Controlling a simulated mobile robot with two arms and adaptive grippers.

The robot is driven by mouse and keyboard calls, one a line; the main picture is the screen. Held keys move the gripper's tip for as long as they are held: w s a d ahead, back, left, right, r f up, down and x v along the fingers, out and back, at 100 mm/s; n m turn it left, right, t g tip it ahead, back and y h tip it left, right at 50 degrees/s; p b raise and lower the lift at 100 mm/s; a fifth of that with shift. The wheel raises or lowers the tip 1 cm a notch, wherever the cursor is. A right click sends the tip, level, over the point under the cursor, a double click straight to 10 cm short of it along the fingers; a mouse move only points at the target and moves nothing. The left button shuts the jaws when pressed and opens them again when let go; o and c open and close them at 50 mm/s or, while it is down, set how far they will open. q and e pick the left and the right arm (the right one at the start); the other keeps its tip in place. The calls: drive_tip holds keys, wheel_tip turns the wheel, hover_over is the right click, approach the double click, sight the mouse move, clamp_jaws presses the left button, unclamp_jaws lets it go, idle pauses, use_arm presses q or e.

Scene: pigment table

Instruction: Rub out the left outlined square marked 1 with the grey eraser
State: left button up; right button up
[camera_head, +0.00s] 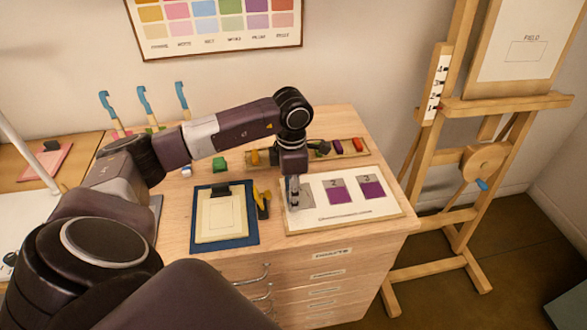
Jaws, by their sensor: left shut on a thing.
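A white sheet on a board (352,211) lies at the right front of the wooden table. On it are the square marked 2 (340,195) and the square marked 3 (371,189), each grey at the top with purple below. My left gripper (293,193) points down over the left part of the sheet, where the left square (307,196) shows only as a greyish patch, mostly hidden. The gripper is shut on a small grey thing, seemingly the eraser, which is mostly hidden by the fingers. Whether it touches the sheet I cannot tell. My right gripper is out of view.
A blue mat (247,236) with a cream pad (219,224) lies left of the board, with a yellow tool (262,204) beside it. A tray (350,154) of coloured pieces stands behind the sheet. An easel (480,103) stands right.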

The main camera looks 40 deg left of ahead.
use_arm(q)
drive_tip(key=shift+w+r+p, duration=0.1)
drive_tip(key=shift+r+p, duration=1.95)
drive_tip(key=shift+r, duration=1.45)
drive_tip(key=p, duration=0.3)
hover_over(314, 198)
wheel_tip(314, 198, down, 2)
drive_tip(key=shift+d+f+b, duration=0.1)
drive_tip(key=shift+f+b, duration=0.1)
drive_tip(key=shift+b, duration=0.45)
drive_tip(key=shift+f+b, duration=0.8)
drive_tip(key=shift+f, duration=0.65)
drive_tip(key=shift+f+b, duration=0.8)
drive_tip(key=shift+f, duration=0.1)
